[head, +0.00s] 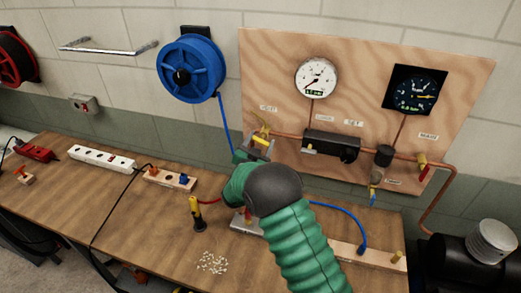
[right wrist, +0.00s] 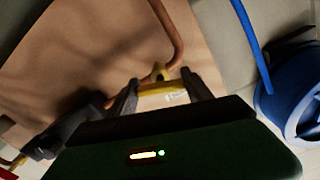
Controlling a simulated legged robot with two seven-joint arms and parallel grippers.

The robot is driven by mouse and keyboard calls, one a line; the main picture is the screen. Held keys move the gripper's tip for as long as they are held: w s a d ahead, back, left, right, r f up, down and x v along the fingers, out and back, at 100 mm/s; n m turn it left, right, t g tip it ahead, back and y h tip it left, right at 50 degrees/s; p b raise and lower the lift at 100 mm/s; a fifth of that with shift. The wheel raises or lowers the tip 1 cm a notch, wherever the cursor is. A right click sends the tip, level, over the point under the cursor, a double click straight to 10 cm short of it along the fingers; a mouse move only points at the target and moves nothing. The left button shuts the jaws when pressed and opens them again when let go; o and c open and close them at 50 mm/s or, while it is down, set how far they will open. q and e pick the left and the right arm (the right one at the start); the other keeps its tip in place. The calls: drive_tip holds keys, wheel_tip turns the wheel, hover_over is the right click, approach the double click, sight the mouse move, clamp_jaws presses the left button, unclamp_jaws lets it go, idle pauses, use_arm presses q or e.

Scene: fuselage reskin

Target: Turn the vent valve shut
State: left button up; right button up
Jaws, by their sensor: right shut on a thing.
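The vent valve (head: 263,130) has a yellow handle and sits at the left end of the copper pipe on the plywood panel, below a small label that seems to read VENT. My right gripper (head: 257,145) reaches up to it on a green-sleeved arm. In the right wrist view the yellow valve handle (right wrist: 162,88) lies between the two dark fingers of my right gripper (right wrist: 161,92), which is shut on it. The fingers and arm hide part of the valve body. My left gripper is not in view.
The plywood panel (head: 350,60) carries a white gauge (head: 317,78), a dark dial (head: 415,91), a black regulator block (head: 331,145) and another valve with a yellow and red handle (head: 423,165). A blue hose reel (head: 190,68) hangs at left. Power strips and tools lie on the wooden bench (head: 130,215).

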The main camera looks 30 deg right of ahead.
drive_tip(key=m+b, duration=0.4)
drive_tip(key=b, duration=0.1)
drive_tip(key=m+b, duration=0.3)
drive_tip(key=b, duration=0.3)
drive_tip(key=f+m+b, duration=0.1)
drive_tip(key=m+b, duration=0.3)
drive_tip(key=b, duration=0.2)
drive_tip(key=shift+m, duration=0.3)
drive_tip(key=shift+r+m+b, duration=0.1)
drive_tip(key=shift+m+b, duration=1.2)
drive_tip(key=shift+b, duration=0.1)
drive_tip(key=shift+a, duration=0.1)
drive_tip(key=o, duration=1.4)
drive_tip(key=shift+r, duration=0.1)
drive_tip(key=shift+c, duration=0.2)
drive_tip(key=shift+r, duration=0.1)
